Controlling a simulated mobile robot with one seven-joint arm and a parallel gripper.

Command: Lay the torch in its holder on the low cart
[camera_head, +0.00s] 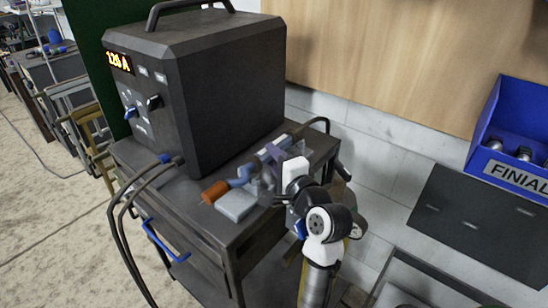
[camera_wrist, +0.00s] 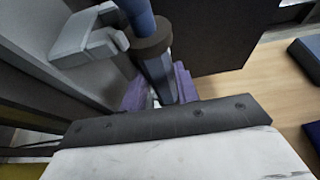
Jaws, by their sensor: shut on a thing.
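A light grey block (camera_head: 237,205), possibly part of the holder, is beside the nozzle. A grey bracket (camera_wrist: 84,40) shows beside the torch in the wrist view. Whether the torch touches either is unclear.
The dark welding machine (camera_head: 215,90) fills the back of the cart top. Its cables (camera_head: 130,205) hang over the left side. A blue bin (camera_head: 510,140) marked FINIAL is at the right. A tiled and wooden wall stands close behind. Open floor is at the left.

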